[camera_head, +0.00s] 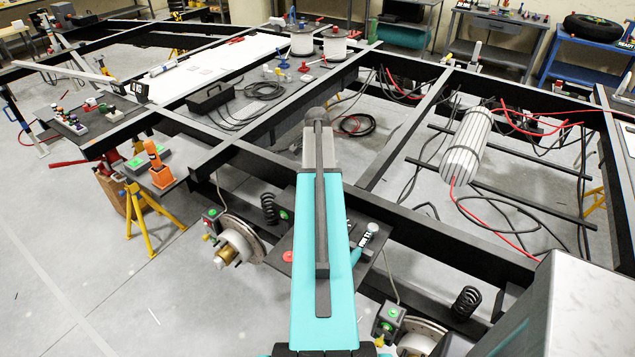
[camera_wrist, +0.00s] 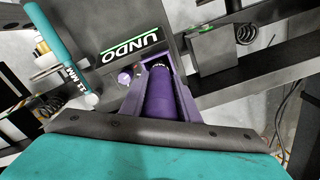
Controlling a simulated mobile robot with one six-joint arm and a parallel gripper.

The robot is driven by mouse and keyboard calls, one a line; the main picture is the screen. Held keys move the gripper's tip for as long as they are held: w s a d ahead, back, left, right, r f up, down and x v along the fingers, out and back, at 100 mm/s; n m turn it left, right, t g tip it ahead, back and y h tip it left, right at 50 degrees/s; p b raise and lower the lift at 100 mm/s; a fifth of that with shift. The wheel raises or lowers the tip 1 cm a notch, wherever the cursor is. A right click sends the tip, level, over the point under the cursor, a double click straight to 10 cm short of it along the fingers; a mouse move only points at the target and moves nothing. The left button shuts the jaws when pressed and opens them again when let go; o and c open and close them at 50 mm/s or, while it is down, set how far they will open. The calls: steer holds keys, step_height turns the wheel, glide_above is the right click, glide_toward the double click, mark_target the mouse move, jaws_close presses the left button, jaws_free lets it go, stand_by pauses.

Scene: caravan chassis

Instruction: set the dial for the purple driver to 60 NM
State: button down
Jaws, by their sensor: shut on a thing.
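In the wrist view a thick purple cylinder, which looks like the purple driver (camera_wrist: 160,100), stands in the middle, pointing away from me. Its far end has a dark collar with small white marks, too small to read. My gripper (camera_wrist: 163,82) shows as purplish bars along both sides of it, close around it. A small round purple knob (camera_wrist: 125,79) is just left of it, by a dark plate with a green-edged UNDO label (camera_wrist: 130,45). No setting is readable. In the head view my arm hides the gripper and the purple driver.
A red disc (camera_head: 289,256) sits left of my arm. Black chassis beams (camera_head: 420,225) and a coil spring (camera_head: 269,208) are close by.

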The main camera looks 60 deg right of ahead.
steer(key=c, duration=1.3)
jaws_free()
steer(key=shift+r, duration=0.1)
steer(key=shift+r+b, duration=1.7)
steer(key=shift+r, duration=5.15)
